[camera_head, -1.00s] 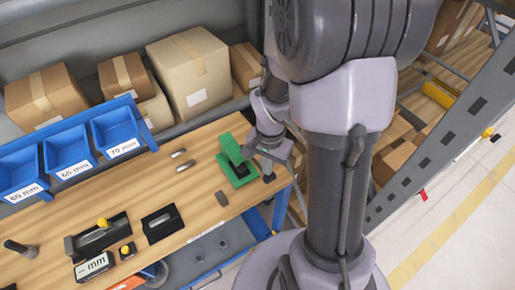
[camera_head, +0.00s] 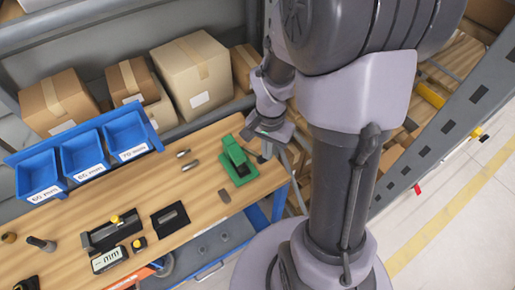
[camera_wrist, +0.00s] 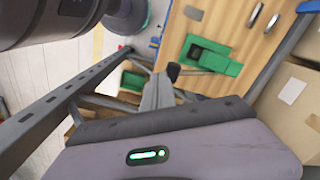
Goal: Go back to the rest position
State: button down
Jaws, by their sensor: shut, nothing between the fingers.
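My gripper (camera_wrist: 173,72) shows in the wrist view with its dark fingertips together and nothing held between them. In the head view my gripper (camera_head: 263,156) is small and partly hidden by my own arm, just right of a green press-like fixture (camera_head: 237,163) near the right end of the wooden workbench (camera_head: 205,205). The green fixture also shows in the wrist view (camera_wrist: 212,56), beyond the fingertips. The gripper looks apart from it.
Blue bins (camera_head: 81,154) with mm labels line the bench's back, before cardboard boxes (camera_head: 192,72). Two metal pins, a black plate (camera_head: 170,219) and a measuring device (camera_head: 108,259) lie on the bench.

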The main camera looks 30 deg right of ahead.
notch_tip(320, 180, up, 2)
jog(key=shift+r+p, duration=0.1)
jog(key=shift+p, duration=0.4)
jog(key=s+a+f+n+t+y+b, duration=0.1)
jog(key=s+a+n+t+b, duration=0.2)
jog(key=a+b, duration=0.4)
jog(key=s+a+f+n+t+y+b, duration=0.1)
jog(key=s+a+n+b, duration=0.3)
jog(key=b, duration=1.1)
jog(key=s+a+t, duration=0.1)
jog(key=s+a, duration=0.1)
jog(key=a, duration=0.1)
jog(key=shift+a+f+t, duration=0.3)
jog(key=shift+t, duration=0.1)
